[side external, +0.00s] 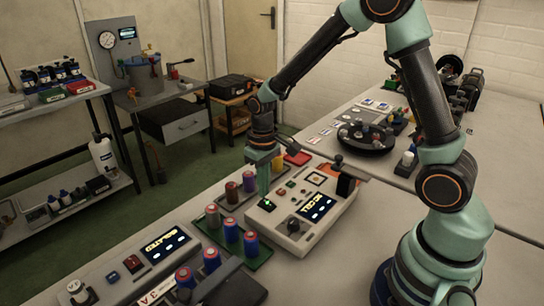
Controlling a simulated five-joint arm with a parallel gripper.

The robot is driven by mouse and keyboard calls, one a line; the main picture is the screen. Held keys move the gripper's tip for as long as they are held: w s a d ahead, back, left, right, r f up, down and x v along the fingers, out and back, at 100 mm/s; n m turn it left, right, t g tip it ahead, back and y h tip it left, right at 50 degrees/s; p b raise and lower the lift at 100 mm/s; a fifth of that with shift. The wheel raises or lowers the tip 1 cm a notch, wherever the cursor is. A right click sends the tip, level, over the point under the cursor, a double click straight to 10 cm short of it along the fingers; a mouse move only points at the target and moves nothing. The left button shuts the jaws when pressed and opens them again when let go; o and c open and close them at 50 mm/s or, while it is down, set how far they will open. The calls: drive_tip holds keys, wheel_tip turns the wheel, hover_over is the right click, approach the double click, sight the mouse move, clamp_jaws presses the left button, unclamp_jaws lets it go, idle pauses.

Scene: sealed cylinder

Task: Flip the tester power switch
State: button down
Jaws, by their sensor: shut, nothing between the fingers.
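The tester is a pale box (296,237) on the bench, with a lit display (318,207), a black knob (293,224) and small coloured buttons on its top. A small switch with a green glow (266,204) sits near its left edge. My gripper (264,195) points straight down, shut and empty, with its tips at or just above this switch. I cannot tell whether the tips touch it. The fingertips partly hide the switch, so its position is unclear.
Several cylinders stand in a green tray (257,262) left of the tester. A second device with a lit display (166,246) is at the front left. A black lever with an orange part (346,184) rises at the tester's right. A round black carousel (367,138) stands behind.

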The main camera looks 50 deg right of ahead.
drive_tip(key=shift+f, duration=0.9)
idle(0.8)
drive_tip(key=shift+r, duration=3.5)
wheel_tip(320, 180, up, 8)
drive_tip(key=f+t, duration=0.1)
drive_tip(key=t, duration=0.1)
hover_over(264, 200)
drive_tip(key=s, duration=0.4)
drive_tip(key=s+r+t, duration=0.3)
drive_tip(key=s+r, duration=0.3)
drive_tip(key=s, duration=0.1)
drive_tip(key=shift+t, duration=0.3)
